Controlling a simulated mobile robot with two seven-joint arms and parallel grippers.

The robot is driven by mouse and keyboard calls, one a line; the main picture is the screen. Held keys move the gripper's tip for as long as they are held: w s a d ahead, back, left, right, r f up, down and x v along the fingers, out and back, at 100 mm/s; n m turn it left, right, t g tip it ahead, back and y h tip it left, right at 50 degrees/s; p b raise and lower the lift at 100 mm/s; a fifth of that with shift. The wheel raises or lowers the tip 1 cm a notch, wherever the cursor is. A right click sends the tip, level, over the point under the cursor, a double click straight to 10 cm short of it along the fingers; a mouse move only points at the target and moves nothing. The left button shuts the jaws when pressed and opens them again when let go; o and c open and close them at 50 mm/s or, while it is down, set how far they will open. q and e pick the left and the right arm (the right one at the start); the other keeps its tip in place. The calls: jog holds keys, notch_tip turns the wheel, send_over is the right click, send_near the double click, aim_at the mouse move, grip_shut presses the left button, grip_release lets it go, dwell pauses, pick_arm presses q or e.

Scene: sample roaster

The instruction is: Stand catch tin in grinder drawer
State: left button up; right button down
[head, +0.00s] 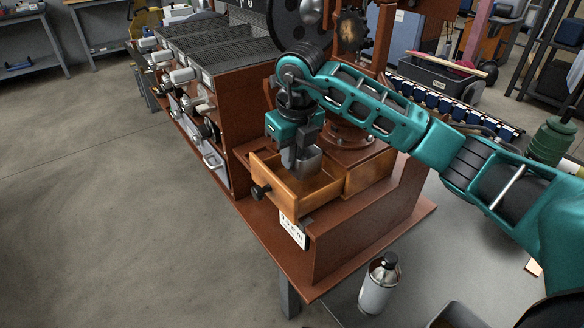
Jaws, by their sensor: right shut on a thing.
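The grinder's wooden drawer (318,201) is pulled out at the front of the brown grinder base, its dark knob facing left. A grey metal catch tin (310,163) is at the drawer's opening. It looks upright and partly inside; I cannot tell whether its bottom touches the drawer floor. My right gripper (291,160) points down over the drawer and is shut on the tin's left side. Its fingers hide part of the tin. My left gripper is not in view.
The roaster (215,140) with its row of handles stands behind and left of the drawer. A metal bottle with a dark cap (378,284) stands on the grey surface in front. Open floor lies at left.

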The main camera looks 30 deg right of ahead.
aim_at(291, 173)
jog(key=shift+f, duration=1.75)
jog(key=shift+f, duration=0.15)
jog(key=c, duration=1.3)
grip_release()
jog(key=shift+o, duration=0.2)
